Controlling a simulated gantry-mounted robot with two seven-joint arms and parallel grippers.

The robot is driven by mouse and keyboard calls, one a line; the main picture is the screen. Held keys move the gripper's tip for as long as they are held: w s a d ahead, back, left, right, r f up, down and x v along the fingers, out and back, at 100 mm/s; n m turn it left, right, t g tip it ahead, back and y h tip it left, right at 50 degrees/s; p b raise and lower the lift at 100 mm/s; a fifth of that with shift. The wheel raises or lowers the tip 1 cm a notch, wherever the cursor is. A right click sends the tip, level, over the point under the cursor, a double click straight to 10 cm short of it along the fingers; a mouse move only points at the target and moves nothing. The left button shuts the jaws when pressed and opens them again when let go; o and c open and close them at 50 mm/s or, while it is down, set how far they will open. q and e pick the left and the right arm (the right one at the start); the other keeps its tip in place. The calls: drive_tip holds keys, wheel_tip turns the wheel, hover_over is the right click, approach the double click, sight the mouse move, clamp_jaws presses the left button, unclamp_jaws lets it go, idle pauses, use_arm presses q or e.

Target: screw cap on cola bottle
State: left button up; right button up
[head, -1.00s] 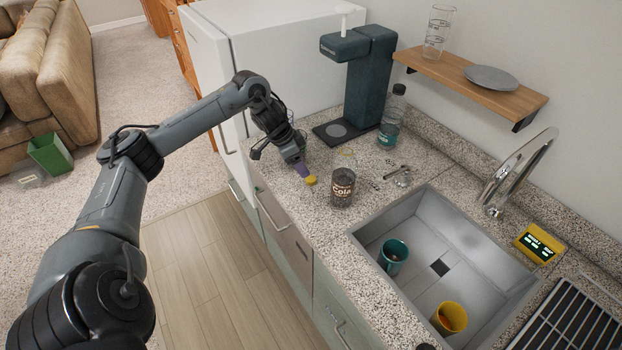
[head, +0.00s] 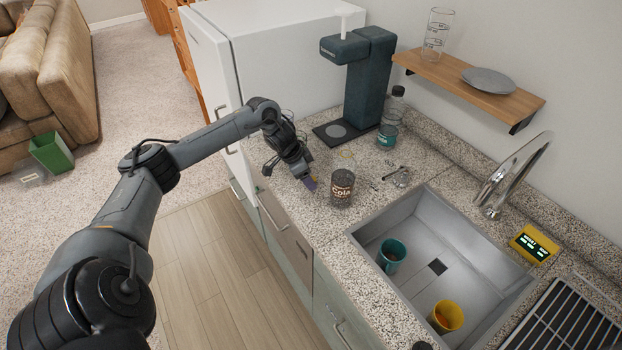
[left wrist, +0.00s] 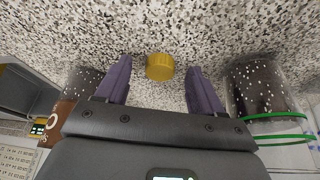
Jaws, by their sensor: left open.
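The cola bottle (head: 342,188) stands upright on the speckled counter, dark below with a clear upper part and no cap on it. Its brown label shows at the left of the left wrist view (left wrist: 62,112). The yellow cap (left wrist: 160,67) is between and slightly beyond my left fingertips, over the counter; I cannot tell if it touches a finger. In the head view the cap is hidden. My left gripper (head: 309,184) is open, low over the counter just left of the bottle, its purple fingers (left wrist: 158,75) either side of the cap.
The sink (head: 455,225) holds a teal cup (head: 392,255) and a yellow cup (head: 447,317). A dark green drink machine (head: 362,90) and clear bottle (head: 389,120) stand behind. A clear object with green bands (left wrist: 262,95) is close right of my fingers in the wrist view.

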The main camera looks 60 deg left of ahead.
use_arm(q)
drive_tip(key=shift+f, duration=0.2)
drive_tip(key=c, duration=1.1)
drive_tip(key=shift+r, duration=0.1)
wheel_tip(320, 180, up, 10)
idle(0.5)
